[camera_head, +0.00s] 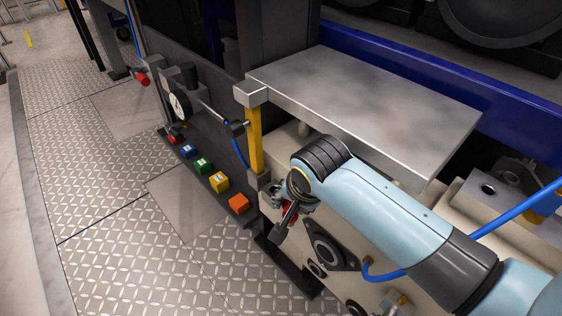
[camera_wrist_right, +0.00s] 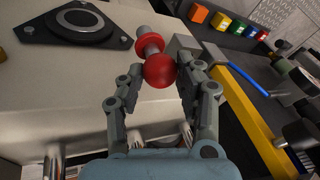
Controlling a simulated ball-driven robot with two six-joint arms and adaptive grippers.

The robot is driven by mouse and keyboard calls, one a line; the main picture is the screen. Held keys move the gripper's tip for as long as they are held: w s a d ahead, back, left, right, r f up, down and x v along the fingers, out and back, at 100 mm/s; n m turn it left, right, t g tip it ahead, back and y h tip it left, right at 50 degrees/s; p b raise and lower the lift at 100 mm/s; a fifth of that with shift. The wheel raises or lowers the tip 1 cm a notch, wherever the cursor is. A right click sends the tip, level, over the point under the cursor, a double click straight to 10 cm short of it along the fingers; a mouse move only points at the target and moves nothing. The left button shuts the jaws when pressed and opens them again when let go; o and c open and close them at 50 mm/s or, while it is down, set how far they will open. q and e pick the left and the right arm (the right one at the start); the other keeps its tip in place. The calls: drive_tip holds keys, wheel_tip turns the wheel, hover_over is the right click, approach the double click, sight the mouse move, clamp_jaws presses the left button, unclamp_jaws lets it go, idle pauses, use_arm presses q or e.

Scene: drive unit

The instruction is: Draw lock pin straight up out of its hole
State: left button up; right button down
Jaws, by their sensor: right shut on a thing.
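The lock pin (camera_wrist_right: 158,70) has a red ball knob, a red collar and a grey shaft. In the right wrist view the ball sits between the fingers of my right gripper (camera_wrist_right: 160,76), which is shut on it. The shaft points away from the gripper past the collar; whether its end is in a hole cannot be told. In the head view my right gripper (camera_head: 287,208) is at the near left corner of the cream housing (camera_head: 342,232), with a little red showing and the rest of the pin hidden. My left gripper is not in view.
A metal plate (camera_head: 370,100) lies above the housing behind my right arm. A yellow post (camera_head: 255,140) and a dial gauge (camera_head: 180,105) stand to the left. Coloured blocks (camera_head: 219,182) line a dark rail. A blue hose (camera_head: 515,212) passes right.

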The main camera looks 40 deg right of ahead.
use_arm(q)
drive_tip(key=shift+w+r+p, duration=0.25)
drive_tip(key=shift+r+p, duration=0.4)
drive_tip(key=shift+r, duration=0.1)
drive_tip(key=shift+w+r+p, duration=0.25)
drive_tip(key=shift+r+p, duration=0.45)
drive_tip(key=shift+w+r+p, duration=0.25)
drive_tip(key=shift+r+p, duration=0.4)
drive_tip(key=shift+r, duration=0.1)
use_arm(e)
drive_tip(key=s+a+r, duration=0.2)
drive_tip(key=s, duration=0.4)
drive_tip(key=shift+s+r, duration=0.15)
drive_tip(key=shift+r, duration=0.25)
